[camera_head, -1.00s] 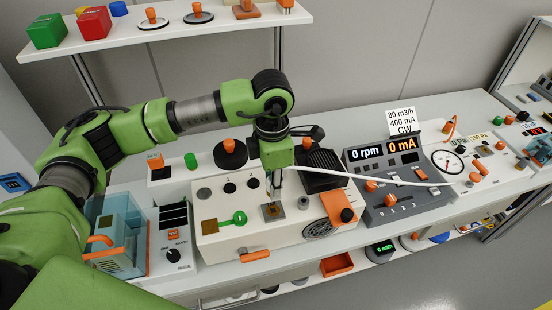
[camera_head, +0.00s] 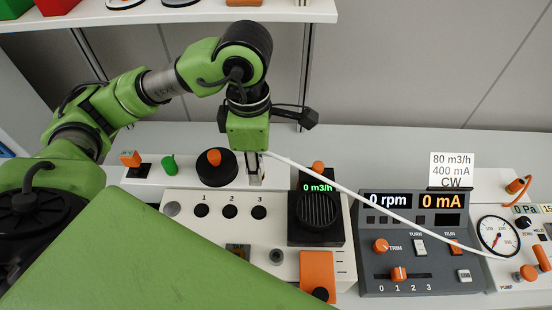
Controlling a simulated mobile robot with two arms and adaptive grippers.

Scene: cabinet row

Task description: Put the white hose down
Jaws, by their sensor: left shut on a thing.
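The white hose (camera_head: 345,192) is a thin tube in the head view. It runs from my left gripper (camera_head: 256,182) down to the right, across the grey control panel, to the round gauge at the right. My left gripper points down at the back edge of the white console and is shut on the hose near its left end. My gripper's housing partly hides the held end. I cannot tell whether the fingertips touch the surface below. My right gripper is not in view.
A black device (camera_head: 319,215) reading 0 m3/h stands right of the gripper. A black knob (camera_head: 217,167) with an orange top is close on its left. The grey panel (camera_head: 420,240) shows 0 rpm and 0 mA. Grey counter (camera_head: 360,150) behind is clear.

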